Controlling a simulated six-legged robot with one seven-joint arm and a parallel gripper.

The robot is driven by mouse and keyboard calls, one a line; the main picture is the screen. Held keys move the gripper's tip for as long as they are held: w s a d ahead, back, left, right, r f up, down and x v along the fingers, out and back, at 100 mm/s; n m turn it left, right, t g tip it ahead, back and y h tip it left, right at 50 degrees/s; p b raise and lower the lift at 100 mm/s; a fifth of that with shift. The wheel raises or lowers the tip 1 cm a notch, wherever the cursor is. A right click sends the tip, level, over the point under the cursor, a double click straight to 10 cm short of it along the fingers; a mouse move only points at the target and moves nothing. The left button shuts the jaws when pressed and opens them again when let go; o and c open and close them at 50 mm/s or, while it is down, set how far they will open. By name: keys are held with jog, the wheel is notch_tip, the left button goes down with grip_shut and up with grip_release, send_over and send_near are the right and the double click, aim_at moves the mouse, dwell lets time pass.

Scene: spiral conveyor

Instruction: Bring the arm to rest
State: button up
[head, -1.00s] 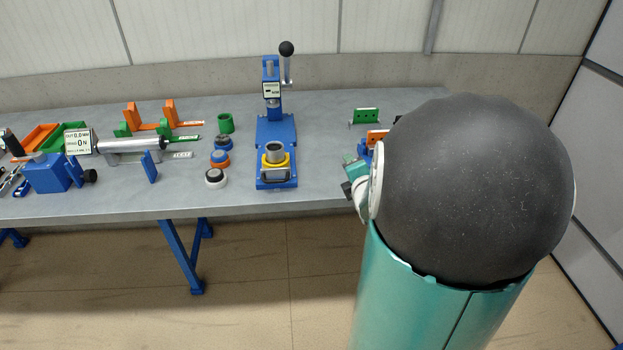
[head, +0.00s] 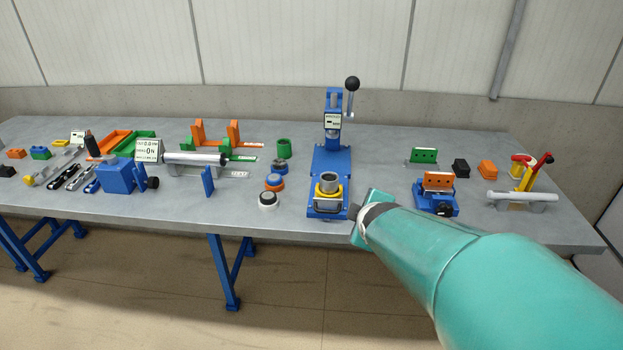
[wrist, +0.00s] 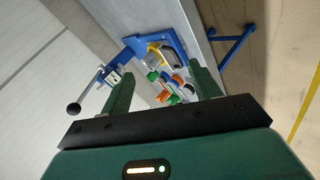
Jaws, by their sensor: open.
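My teal arm reaches in from the lower right of the head view, with its wrist end in front of the table's near edge. In the wrist view my gripper (wrist: 165,90) is open, its two green fingers wide apart with nothing between them at the tips. The blue press (head: 331,160) with a black ball lever stands on the table just left of my wrist end in the head view. Beyond the fingers in the wrist view the press (wrist: 150,48) and several coloured parts appear tilted. In the head view the fingers are mostly hidden by the arm.
The grey table (head: 385,150) runs along the wall. Left stand a blue vice-like block (head: 122,176), orange and green stands and small round parts (head: 268,199). Right are an orange-topped blue fixture (head: 437,193) and a red-yellow clamp (head: 527,175). The floor in front is clear.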

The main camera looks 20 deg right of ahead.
dwell(0.3)
jog(key=s+a+r+m+g+y, duration=0.2)
jog(key=s+a+m, duration=0.2)
jog(key=a, duration=0.5)
jog(key=s+a+r+m+g+y, duration=0.2)
jog(key=s+a+m, duration=0.2)
jog(key=s+a, duration=0.4)
jog(key=shift+s+a+m, duration=0.25)
jog(key=shift+a+m, duration=0.05)
jog(key=shift+a, duration=0.85)
jog(key=c, duration=0.5)
jog(key=shift+d, duration=0.1)
jog(key=shift+c, duration=0.3)
jog(key=shift+d, duration=0.1)
